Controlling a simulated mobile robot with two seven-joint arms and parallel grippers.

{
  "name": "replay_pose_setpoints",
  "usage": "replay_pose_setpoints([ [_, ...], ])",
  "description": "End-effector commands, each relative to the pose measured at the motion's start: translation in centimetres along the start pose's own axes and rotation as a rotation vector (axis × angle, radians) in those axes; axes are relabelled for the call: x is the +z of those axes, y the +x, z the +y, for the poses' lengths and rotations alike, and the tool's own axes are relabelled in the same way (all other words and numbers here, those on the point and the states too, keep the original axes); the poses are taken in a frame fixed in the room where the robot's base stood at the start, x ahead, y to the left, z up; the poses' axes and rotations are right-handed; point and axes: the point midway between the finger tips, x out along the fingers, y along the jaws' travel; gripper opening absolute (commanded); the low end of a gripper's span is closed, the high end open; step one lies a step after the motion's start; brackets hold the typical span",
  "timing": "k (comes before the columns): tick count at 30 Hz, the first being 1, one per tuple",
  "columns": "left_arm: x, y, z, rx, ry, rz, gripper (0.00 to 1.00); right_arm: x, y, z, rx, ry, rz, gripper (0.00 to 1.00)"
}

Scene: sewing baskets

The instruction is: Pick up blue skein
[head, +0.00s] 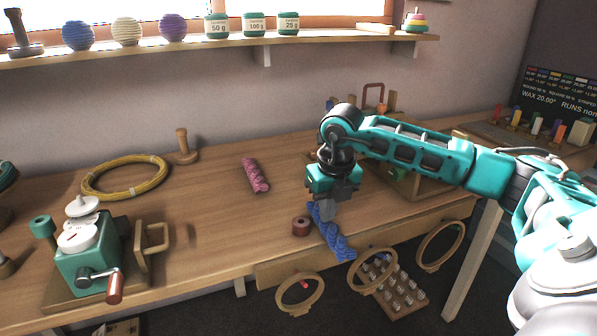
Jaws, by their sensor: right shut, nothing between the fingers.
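The blue skein (337,240), a twisted bright blue hank, shows near the front edge of the wooden table, right of centre in the head view. My right gripper (327,214) points down over the skein's upper part and hides some of it. Its fingers are shut with nothing between them. I cannot tell whether the fingertips touch the skein. My left gripper is not in view.
A small brown spool (301,226) stands just left of the skein. A pink skein (255,175) lies farther back. A green winder (90,258) and a yellow hoop (125,177) are at left. Wooden hoops (300,294) hang below the front edge.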

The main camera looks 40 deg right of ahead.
Motion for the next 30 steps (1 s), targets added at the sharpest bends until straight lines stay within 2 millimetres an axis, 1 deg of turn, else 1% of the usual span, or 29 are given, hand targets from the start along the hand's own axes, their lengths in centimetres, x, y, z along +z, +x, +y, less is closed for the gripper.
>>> replay_pose_setpoints([
  [1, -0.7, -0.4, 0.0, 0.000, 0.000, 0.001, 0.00, -0.1, -0.5, 0.0, -0.003, -0.002, 0.011, 0.00],
  [8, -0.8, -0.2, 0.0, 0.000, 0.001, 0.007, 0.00, 0.1, -0.6, -0.3, -0.002, 0.000, 0.003, 0.00],
  [12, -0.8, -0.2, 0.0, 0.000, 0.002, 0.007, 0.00, 0.3, -0.7, -1.0, -0.002, 0.002, 0.004, 0.00],
  [22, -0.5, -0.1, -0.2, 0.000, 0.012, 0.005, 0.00, -5.8, -1.7, -1.1, -0.007, -0.003, 0.004, 0.00],
  [27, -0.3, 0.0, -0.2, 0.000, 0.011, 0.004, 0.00, -8.4, -2.1, -1.1, -0.008, -0.002, 0.002, 0.00],
  [30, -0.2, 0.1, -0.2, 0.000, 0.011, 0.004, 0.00, -9.6, -2.4, -1.0, -0.006, -0.001, 0.000, 0.00],
])
